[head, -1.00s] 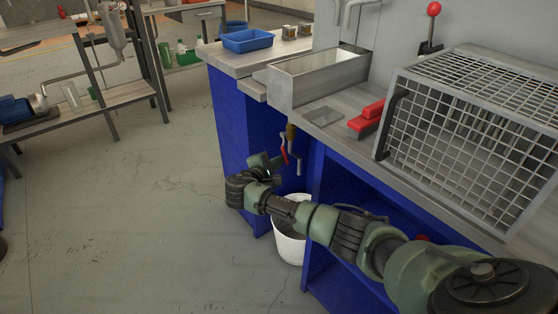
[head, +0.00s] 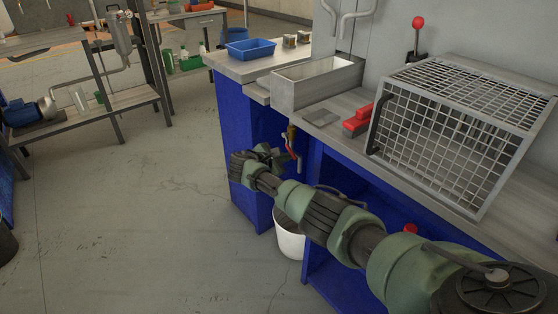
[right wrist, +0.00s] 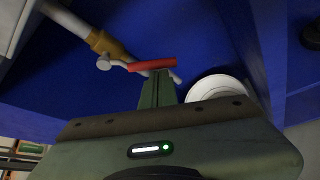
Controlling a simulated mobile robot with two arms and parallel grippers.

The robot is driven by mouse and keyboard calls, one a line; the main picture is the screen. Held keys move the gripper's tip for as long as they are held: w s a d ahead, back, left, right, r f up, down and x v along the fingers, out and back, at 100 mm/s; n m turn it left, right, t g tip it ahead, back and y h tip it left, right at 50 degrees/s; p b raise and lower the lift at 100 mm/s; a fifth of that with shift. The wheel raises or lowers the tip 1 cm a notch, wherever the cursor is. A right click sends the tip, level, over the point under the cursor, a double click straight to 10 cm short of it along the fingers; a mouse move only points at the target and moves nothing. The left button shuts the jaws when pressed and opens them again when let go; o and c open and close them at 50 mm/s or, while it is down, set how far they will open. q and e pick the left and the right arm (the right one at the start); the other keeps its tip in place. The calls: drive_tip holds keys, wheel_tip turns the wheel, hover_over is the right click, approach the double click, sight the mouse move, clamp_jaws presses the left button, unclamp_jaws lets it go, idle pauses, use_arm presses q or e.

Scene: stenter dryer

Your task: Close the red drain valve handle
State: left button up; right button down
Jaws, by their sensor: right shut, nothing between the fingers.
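The red drain valve handle (head: 292,154) hangs slanting down below the brass valve body (head: 291,132), under the metal basin on the blue bench. In the right wrist view the red handle (right wrist: 152,64) lies nearly level across the picture, beside the brass fitting (right wrist: 106,45) on its pale pipe. My right gripper (right wrist: 157,80) is shut and empty. Its fingertips are right at the handle's near edge; I cannot tell whether they touch. In the head view the right gripper (head: 275,154) is just left of the handle. My left gripper is not in view.
A white bucket (head: 290,242) stands on the floor below the valve, partly behind my right arm; it shows in the wrist view (right wrist: 215,88). Blue bench panels (head: 236,150) flank the valve. A wire cage (head: 460,130) stands on the bench top. Floor to the left is open.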

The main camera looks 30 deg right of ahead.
sight(289, 150)
drive_tip(key=shift+s+d+r+n+g, duration=0.15)
drive_tip(key=shift+s+r+n+g, duration=0.15)
drive_tip(key=shift+r+n+g, duration=0.25)
drive_tip(key=shift+s+d+r+n+g, duration=0.1)
drive_tip(key=shift+s+r+n+g, duration=0.15)
drive_tip(key=shift+r+n+g, duration=0.25)
drive_tip(key=shift+s+r+n+g, duration=0.2)
drive_tip(key=shift+r+n+g, duration=0.2)
drive_tip(key=shift+r, duration=0.35)
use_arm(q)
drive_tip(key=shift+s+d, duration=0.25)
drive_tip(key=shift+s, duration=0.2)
